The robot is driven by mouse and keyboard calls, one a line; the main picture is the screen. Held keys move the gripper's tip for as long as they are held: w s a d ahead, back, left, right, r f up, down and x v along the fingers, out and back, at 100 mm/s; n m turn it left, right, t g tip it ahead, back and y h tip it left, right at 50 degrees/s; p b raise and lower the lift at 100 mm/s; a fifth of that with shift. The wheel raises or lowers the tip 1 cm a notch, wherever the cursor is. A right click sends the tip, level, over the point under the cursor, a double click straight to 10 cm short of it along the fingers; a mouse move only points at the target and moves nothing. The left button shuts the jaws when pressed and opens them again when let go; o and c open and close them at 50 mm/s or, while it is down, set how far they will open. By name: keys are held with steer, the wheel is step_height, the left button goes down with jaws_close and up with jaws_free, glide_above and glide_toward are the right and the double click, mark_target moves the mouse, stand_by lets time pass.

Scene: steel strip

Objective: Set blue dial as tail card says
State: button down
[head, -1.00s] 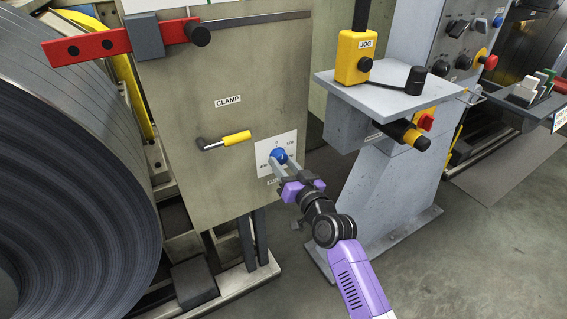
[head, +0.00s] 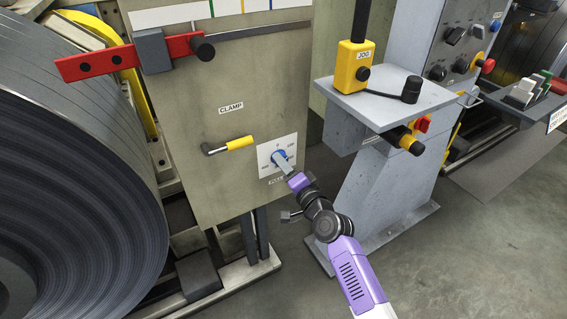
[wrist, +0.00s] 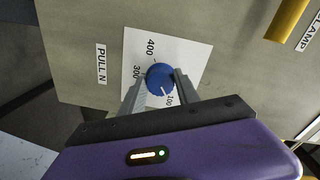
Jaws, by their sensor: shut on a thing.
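The blue dial (head: 279,156) is on a white scale plate (head: 264,153) low on the grey-green cabinet. In the wrist view the dial (wrist: 160,75) sits between the two fingers of my gripper (wrist: 160,80), which is shut on it. A white mark on the dial's edge points toward the 100 on the scale plate (wrist: 196,54). The numbers 400 and 300 also show; others are hidden by my fingers. In the head view my gripper (head: 281,161) partly covers the dial. I cannot make out a readable tail card.
A yellow-handled clamp lever (head: 238,143) is above left of the dial. A grey pedestal with a shelf (head: 395,97) and a yellow JOG box (head: 355,55) stands to the right. A big steel coil (head: 75,190) fills the left. Open floor (head: 465,260) lies at the lower right.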

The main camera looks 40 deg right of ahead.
steer(key=shift+m, duration=0.6)
steer(key=c, duration=0.9)
jaws_free()
steer(key=v, duration=0.7)
steer(key=shift+s+a+p, duration=0.1)
steer(key=shift+s+p, duration=0.25)
steer(key=shift+s, duration=0.05)
